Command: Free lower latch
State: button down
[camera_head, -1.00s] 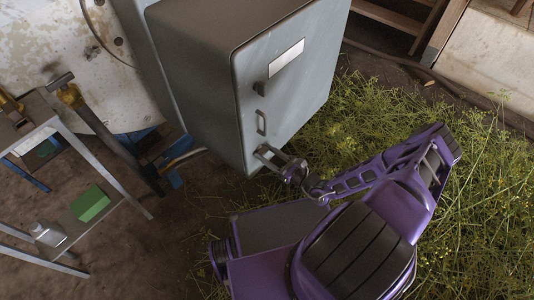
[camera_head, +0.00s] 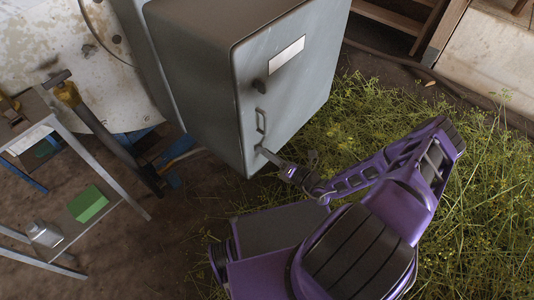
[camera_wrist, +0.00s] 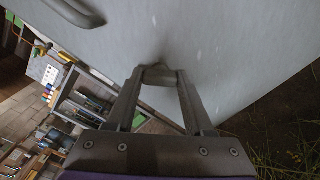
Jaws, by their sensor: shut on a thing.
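A grey metal cabinet (camera_head: 200,75) stands tilted in the head view, its door (camera_head: 300,85) facing my arm. A dark upper latch (camera_head: 259,86) sits near the door's left edge, above a bar handle (camera_head: 260,121). The handle also shows at the top left of the wrist view (camera_wrist: 75,12). My gripper (camera_head: 264,154) is at the door's lower left corner, below the handle. In the wrist view my gripper (camera_wrist: 160,76) has its fingertips drawn in against the door, shut on the lower latch.
A metal rack (camera_head: 110,165) with a green box (camera_head: 88,204) and a pale container (camera_head: 45,233) stands at left. A long-handled hammer (camera_head: 95,120) leans there. Weedy plants (camera_head: 470,220) cover the ground at right. Bare soil (camera_head: 140,255) lies at lower left.

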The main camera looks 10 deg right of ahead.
jog(key=shift+m, duration=3.7)
jog(key=shift+c, duration=1.4)
grip_release()
jog(key=v, duration=1.7)
jog(key=shift+s, duration=0.15)
